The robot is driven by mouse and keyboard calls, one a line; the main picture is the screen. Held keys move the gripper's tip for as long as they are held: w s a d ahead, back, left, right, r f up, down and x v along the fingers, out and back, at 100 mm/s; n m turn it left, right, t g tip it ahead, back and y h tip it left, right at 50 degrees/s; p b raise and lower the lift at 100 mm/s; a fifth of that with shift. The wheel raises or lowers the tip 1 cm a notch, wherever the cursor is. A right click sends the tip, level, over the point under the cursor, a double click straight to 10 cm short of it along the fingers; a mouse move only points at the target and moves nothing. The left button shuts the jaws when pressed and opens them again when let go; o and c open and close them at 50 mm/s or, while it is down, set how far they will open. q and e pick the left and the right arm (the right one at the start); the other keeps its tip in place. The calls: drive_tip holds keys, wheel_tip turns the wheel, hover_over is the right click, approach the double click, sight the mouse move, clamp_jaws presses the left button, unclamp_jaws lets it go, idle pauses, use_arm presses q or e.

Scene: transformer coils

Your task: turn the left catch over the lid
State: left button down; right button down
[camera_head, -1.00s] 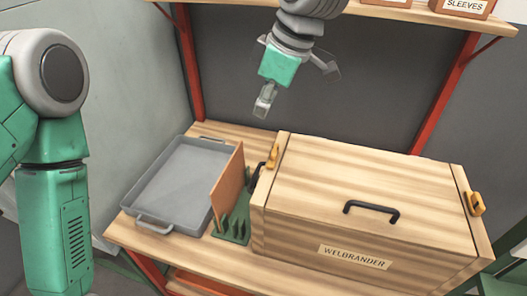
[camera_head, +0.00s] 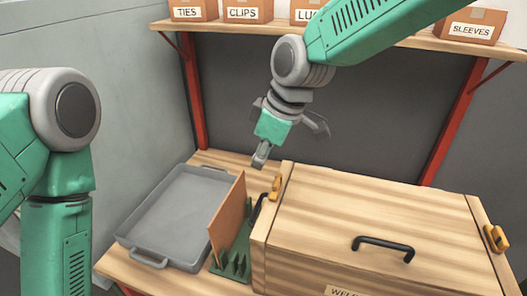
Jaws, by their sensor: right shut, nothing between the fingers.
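The wooden box has a closed lid (camera_head: 385,225) with a black handle (camera_head: 383,246). The left catch (camera_head: 276,187) is a small yellow piece at the lid's left edge, near the back corner; I cannot tell exactly how far it lies across the seam. The right catch (camera_head: 496,238), also yellow, sits at the lid's right edge. My right gripper (camera_head: 260,158) is shut and empty, pointing down just above and slightly left of the left catch, seemingly apart from it. My left arm stands at the left; its gripper is outside the view.
A grey tray (camera_head: 127,238) lies on the bench left of the box. Between them stand an upright brown board (camera_head: 227,215) and a green rack (camera_head: 236,262). A shelf (camera_head: 400,38) with labelled boxes (camera_head: 242,12) runs above, between red posts.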

sight(276, 187)
drive_tip(key=x, duration=0.5)
drive_tip(key=shift+s+d+f, duration=0.15)
drive_tip(key=shift+d+f, duration=0.05)
drive_tip(key=shift+f, duration=0.05)
drive_tip(key=d, duration=0.1)
drive_tip(key=s+d+p, duration=0.1)
drive_tip(key=d, duration=0.1)
use_arm(q)
drive_tip(key=shift+r, duration=0.45)
drive_tip(key=shift+a+r, duration=0.1)
drive_tip(key=shift+a, duration=0.1)
use_arm(e)
drive_tip(key=shift+a, duration=0.25)
